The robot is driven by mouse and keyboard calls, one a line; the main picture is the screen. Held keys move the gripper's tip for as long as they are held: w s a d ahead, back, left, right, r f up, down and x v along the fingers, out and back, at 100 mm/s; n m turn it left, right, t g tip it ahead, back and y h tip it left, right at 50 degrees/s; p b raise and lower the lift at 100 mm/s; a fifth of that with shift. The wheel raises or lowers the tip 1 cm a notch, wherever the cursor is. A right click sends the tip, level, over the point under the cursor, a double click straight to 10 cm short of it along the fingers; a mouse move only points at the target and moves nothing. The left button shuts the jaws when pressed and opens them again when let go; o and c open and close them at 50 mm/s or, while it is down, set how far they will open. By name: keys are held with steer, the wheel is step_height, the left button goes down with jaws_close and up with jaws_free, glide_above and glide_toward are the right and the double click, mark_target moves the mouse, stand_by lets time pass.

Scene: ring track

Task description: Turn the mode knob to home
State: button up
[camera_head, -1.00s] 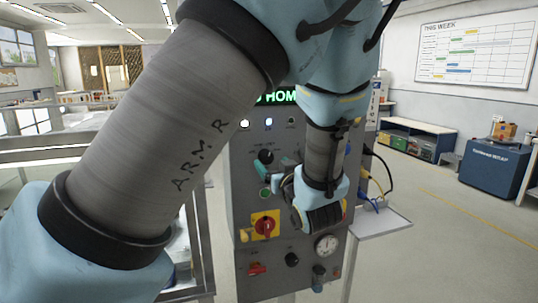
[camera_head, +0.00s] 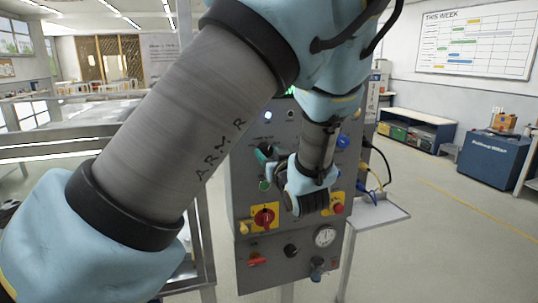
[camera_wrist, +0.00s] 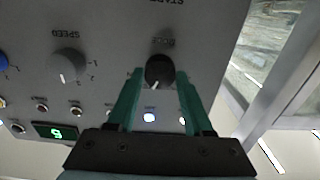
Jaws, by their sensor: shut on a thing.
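The black mode knob (camera_wrist: 160,70) is on the grey control panel (camera_wrist: 110,30), which the wrist view shows upside down. Its white pointer mark points down and slightly left in that view. My gripper (camera_wrist: 160,76) has its two green fingers on either side of the knob, shut on it. In the head view my gripper (camera_head: 266,153) reaches the panel's upper left area, where the fingers and wrist largely hide the knob.
The panel also bears a speed knob (camera_wrist: 67,66), a red rotary switch on a yellow plate (camera_head: 264,217), a red button (camera_head: 338,208), a pressure gauge (camera_head: 325,236) and a small green display (camera_wrist: 56,132). A shelf (camera_head: 380,214) with cables juts out at right. Open floor lies beyond.

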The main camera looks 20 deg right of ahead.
jaws_close()
steer(key=shift+f+b, duration=0.15)
steer(key=shift+b, duration=0.35)
steer(key=shift+f+n+b, duration=0.15)
steer(key=shift+n+b, duration=0.55)
steer(key=shift+b, duration=0.25)
steer(key=n+b, duration=0.2)
steer(key=b, duration=0.2)
steer(key=shift+f, duration=0.1)
steer(key=n+b, duration=0.4)
steer(key=b, duration=0.1)
steer(key=shift+b, duration=0.3)
steer(key=shift+r+n+b, duration=0.2)
steer(key=shift+n+b, duration=0.4)
steer(key=shift+b, duration=0.25)
steer(key=shift+r, duration=0.15)
